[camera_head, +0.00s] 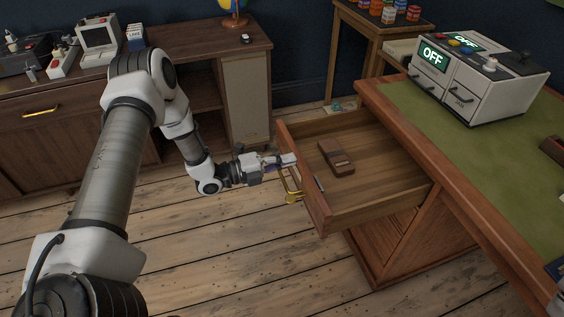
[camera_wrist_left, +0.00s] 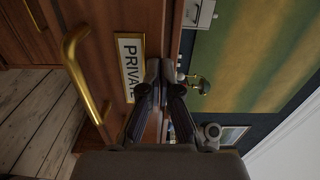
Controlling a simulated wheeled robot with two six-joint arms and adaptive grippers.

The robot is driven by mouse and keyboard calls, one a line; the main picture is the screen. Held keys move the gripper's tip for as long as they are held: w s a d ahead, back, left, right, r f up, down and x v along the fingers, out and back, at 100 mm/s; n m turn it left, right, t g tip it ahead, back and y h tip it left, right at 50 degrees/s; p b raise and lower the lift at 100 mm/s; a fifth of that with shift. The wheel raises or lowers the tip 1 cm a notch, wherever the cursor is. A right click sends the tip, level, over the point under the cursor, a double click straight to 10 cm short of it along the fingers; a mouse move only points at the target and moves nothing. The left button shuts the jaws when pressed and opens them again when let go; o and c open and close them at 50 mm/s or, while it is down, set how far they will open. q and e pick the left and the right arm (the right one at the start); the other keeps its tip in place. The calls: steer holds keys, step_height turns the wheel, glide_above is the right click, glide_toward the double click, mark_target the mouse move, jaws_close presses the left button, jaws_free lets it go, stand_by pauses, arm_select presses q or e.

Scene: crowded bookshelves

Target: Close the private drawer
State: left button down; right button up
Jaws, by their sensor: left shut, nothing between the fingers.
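The private drawer (camera_head: 385,160) is pulled well out of the green-topped desk, with a small brown object (camera_head: 336,157) and a thin item lying inside. Its front panel (camera_head: 306,180) carries a brass handle (camera_head: 291,186).
The desk (camera_head: 440,140) bears a white box with "OFF" displays (camera_head: 475,85). A wooden sideboard (camera_head: 200,50) stands at the back left, and a small table (camera_head: 385,30) with colourful jars behind the desk. The wooden floor (camera_head: 220,260) before the drawer is clear.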

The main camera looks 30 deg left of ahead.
arm_select(q)
steer(key=b+x, duration=1)
steer(key=x, duration=1.4)
steer(key=shift+w+d+f, duration=0.15)
steer(key=shift+w+d, duration=0.05)
steer(key=shift+w, duration=0.05)
steer(key=shift+x, duration=0.85)
steer(key=shift+b, duration=0.3)
